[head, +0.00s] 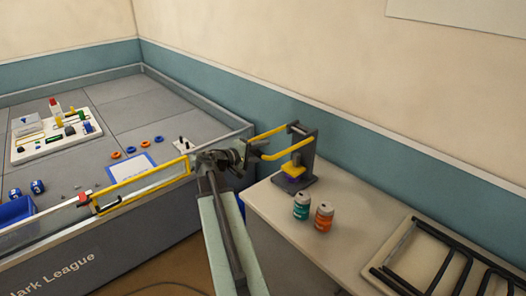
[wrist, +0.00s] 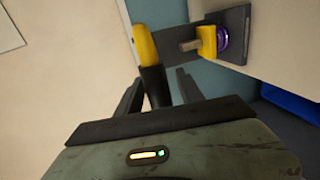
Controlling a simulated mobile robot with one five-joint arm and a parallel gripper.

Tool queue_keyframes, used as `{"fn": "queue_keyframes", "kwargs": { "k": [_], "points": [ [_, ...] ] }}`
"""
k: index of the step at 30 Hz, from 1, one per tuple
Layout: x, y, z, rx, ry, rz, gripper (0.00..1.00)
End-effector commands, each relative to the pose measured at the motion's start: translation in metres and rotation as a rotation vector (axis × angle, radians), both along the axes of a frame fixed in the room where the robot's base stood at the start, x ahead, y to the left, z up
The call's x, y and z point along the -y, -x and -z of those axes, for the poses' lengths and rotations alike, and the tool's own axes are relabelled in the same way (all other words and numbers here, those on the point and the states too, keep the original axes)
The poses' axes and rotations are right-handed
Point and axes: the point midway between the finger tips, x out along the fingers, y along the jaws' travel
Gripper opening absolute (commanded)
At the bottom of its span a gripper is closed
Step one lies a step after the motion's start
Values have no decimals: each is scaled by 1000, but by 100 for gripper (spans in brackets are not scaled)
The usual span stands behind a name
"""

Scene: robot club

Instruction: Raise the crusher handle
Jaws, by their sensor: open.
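The can crusher (head: 308,160) is a dark upright frame on the pale side table. Its yellow handle (head: 286,149) reaches left from the frame top, roughly level with a slight downward slope, to my gripper (head: 236,156). In the wrist view the yellow handle (wrist: 145,43) ends in a black grip (wrist: 155,88). That grip lies between the two spread fingers of my gripper (wrist: 160,77), with gaps visible on both sides. A yellow press block (wrist: 207,41) sits over something purple (wrist: 222,42) on the crusher's dark base. My gripper hides the handle's end in the head view.
A teal can (head: 301,206) and an orange can (head: 323,217) stand on the side table (head: 270,205) before the crusher. A tray with black bars (head: 430,262) lies at right. A walled game table (head: 110,230) fills the left. The wall runs close behind the crusher.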

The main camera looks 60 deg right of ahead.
Motion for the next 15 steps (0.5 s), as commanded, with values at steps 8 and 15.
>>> {"fn": "queue_keyframes", "kwargs": {
  "k": [8, 15],
  "points": [
    [0, 0, 0, 0, 0, 1, 0],
    [0, 1, 0, 0, 0, 2, 0]
  ]
}}
